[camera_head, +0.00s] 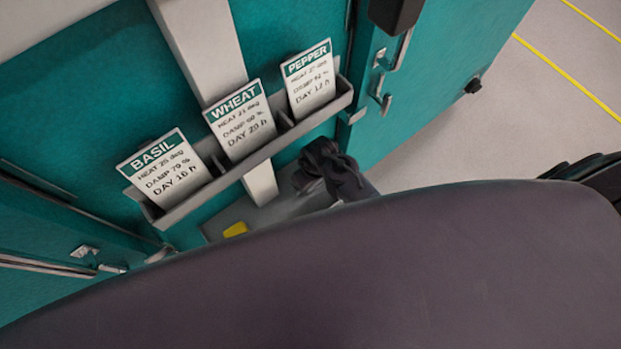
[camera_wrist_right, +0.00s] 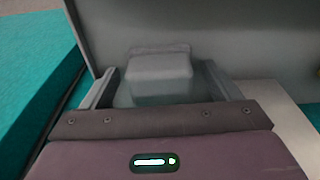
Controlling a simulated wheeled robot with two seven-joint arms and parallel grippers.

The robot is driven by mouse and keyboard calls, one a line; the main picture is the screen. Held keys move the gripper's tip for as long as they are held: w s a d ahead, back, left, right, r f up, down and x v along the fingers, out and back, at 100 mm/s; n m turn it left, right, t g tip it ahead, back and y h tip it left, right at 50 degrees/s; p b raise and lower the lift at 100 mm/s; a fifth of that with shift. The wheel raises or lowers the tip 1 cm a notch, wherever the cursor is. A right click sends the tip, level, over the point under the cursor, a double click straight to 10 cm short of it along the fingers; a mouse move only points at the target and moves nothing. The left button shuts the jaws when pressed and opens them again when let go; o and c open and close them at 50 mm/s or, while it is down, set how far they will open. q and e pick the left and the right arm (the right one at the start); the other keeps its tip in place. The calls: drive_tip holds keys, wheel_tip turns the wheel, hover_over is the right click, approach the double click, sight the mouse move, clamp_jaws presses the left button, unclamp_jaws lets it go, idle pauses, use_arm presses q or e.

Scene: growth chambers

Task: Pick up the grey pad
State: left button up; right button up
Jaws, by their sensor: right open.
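The grey pad (camera_wrist_right: 160,66), a small light-grey block, shows in the right wrist view in front of a grey surface. My right gripper (camera_wrist_right: 160,72) is open, with one finger on each side of the pad. Narrow gaps seem to show between the pad and the fingers, but I cannot tell if either finger touches it. The pad's lower part is blurred close to the palm. I cannot make out the pad in the head view, where a large dark part of my own body covers the lower half. My left gripper is not in view.
A grey rack (camera_head: 283,143) holds the basil card (camera_head: 166,170), wheat card (camera_head: 240,120) and pepper card (camera_head: 309,80). Teal chamber fronts (camera_head: 445,70) stand around; open floor (camera_head: 500,125) lies right.

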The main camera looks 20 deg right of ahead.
drive_tip(key=c, duration=1.1)
